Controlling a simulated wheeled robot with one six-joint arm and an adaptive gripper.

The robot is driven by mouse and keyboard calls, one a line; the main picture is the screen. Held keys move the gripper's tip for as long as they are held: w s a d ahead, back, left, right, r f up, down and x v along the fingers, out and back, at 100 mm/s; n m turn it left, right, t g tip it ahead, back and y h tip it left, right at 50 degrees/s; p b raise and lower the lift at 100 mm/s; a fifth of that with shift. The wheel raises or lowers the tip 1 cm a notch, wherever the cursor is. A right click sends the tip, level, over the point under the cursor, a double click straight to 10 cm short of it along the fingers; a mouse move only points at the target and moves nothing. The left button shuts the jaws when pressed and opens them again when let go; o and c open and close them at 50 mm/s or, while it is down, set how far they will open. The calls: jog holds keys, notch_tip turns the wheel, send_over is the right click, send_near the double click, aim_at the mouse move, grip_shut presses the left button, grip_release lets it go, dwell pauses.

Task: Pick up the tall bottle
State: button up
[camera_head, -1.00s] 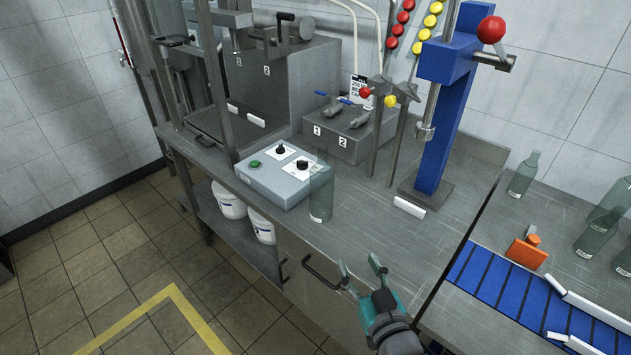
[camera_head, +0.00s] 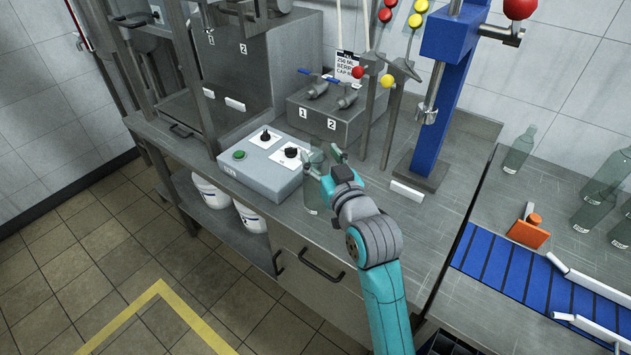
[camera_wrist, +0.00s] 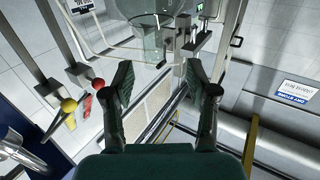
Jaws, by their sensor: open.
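A clear greenish glass bottle (camera_head: 314,198) stands upright on the steel bench beside the grey control box. My gripper (camera_head: 326,158) is at the bottle's upper part, with its fingers apart. The fingers partly hide the bottle's top in the head view. In the wrist view the two open fingers of my gripper (camera_wrist: 157,76) have nothing clasped between them.
The control box (camera_head: 262,165) with knobs is close left of the bottle. Thin posts with red and yellow balls (camera_head: 387,81) and a blue press column (camera_head: 440,120) stand behind and right. Several bottles (camera_head: 519,152) stand by the blue conveyor (camera_head: 500,262). The bench front is clear.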

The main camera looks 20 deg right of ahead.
aim_at(318, 145)
jog(key=shift+w+d+r, duration=0.1)
jog(key=shift+w+d, duration=0.05)
jog(key=shift+w, duration=1.25)
jog(key=shift+w+d, duration=0.1)
jog(key=shift+w, duration=1.25)
grip_shut()
